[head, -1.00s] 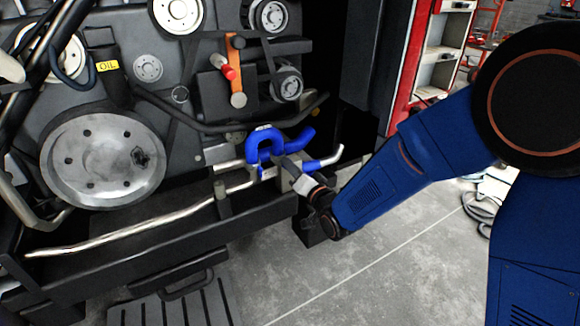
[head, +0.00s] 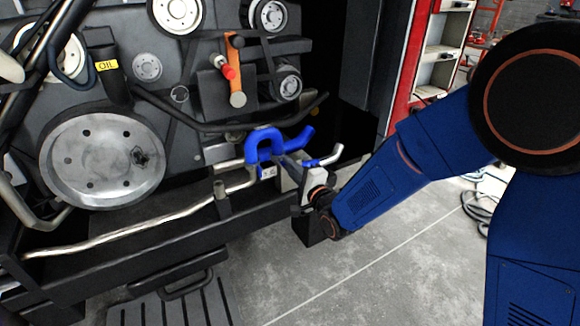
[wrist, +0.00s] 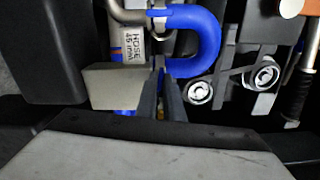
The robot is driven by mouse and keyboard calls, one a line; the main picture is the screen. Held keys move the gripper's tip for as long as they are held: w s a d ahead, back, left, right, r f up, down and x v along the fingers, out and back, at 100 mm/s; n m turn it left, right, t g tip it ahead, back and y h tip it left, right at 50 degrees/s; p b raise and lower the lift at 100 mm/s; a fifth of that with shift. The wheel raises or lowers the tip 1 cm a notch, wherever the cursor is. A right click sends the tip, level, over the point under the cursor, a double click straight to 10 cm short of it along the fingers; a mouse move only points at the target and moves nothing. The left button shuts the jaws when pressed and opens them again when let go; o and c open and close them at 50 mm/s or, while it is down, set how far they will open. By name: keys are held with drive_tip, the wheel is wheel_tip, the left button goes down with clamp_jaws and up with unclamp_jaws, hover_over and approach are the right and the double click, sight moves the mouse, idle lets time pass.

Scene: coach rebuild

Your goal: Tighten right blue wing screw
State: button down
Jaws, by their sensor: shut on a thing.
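The blue U-shaped hose (head: 265,140) joins metal pipes low on the engine. My gripper (head: 285,160) reaches in from the right at the hose's lower right. In the wrist view my gripper's (wrist: 162,76) two dark fingers are close together just below the bend. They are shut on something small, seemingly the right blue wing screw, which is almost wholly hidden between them.
A light block (wrist: 112,86) stands close left of the fingers in the wrist view. A metal pipe (head: 130,232) runs along the engine front above a dark frame beam. Pulleys and an orange bar (head: 236,70) are above.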

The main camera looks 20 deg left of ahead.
drive_tip(key=m, duration=1.2)
drive_tip(key=shift+s+f+m, duration=0.1)
drive_tip(key=shift+f+m, duration=0.2)
drive_tip(key=shift+m, duration=0.1)
idle(0.3)
drive_tip(key=c, duration=1.9)
unclamp_jaws()
drive_tip(key=shift+r, duration=0.1)
